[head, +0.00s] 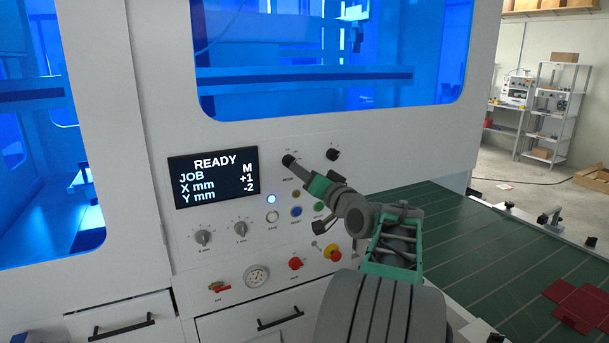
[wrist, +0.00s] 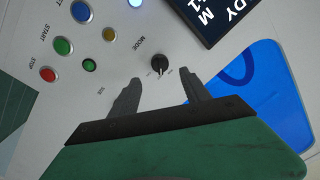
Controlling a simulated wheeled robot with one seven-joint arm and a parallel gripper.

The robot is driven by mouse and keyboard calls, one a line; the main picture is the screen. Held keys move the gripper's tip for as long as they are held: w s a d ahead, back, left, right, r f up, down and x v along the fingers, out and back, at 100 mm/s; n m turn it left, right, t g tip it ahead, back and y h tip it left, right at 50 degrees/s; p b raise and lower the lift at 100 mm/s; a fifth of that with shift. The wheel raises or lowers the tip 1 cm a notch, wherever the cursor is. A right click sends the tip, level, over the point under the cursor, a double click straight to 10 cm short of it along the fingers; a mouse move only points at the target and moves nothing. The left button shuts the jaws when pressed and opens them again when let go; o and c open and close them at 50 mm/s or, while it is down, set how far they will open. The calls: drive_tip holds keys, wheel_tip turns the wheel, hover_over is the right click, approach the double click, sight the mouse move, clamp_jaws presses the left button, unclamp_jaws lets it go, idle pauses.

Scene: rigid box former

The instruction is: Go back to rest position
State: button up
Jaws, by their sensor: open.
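My gripper (head: 292,163) is at the upper right of the machine's control panel, to the right of the display. In the wrist view my gripper (wrist: 161,77) has its two dark fingers apart with nothing between them. A black MODE knob (wrist: 160,62) shows just beyond the fingertips, near the middle of the gap. I cannot tell how close the fingers are to the panel. The display (head: 213,177) reads READY, JOB M, X mm +1, Y mm -2. My forearm hides part of the panel.
Push buttons (head: 296,211) and a red emergency stop (head: 332,252) lie below my gripper. Another black knob (head: 333,154) is to its right. Two knobs sit under the display. A green table (head: 450,225) with red pieces (head: 580,305) extends right.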

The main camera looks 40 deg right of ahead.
drive_tip(key=s+f+g+y, duration=0.1)
drive_tip(key=s+f+g, duration=0.25)
drive_tip(key=f, duration=0.65)
drive_tip(key=s+f+g, duration=0.3)
drive_tip(key=f+g, duration=0.2)
drive_tip(key=f, duration=0.6)
drive_tip(key=s+a+f+g+y, duration=0.2)
drive_tip(key=s+a+f+g, duration=0.5)
drive_tip(key=s+f, duration=0.5)
drive_tip(key=s+a+n+g, duration=0.1)
drive_tip(key=s+a, duration=0.2)
drive_tip(key=a, duration=0.5)
drive_tip(key=s+a+n+g, duration=0.1)
drive_tip(key=s+a, duration=0.2)
drive_tip(key=a, duration=0.6)
drive_tip(key=w+a+r+n+t, duration=0.1)
drive_tip(key=w+a+r+n, duration=0.1)
drive_tip(key=a, duration=0.6)
drive_tip(key=w+a+r+n+t+y+p, duration=0.1)
drive_tip(key=w+a+r+n, duration=0.2)
drive_tip(key=a, duration=0.5)
drive_tip(key=r+n, duration=0.1)
drive_tip(key=n, duration=0.1)
drive_tip(key=shift+w+a+r+n, duration=0.25)
drive_tip(key=shift+n, duration=0.05)
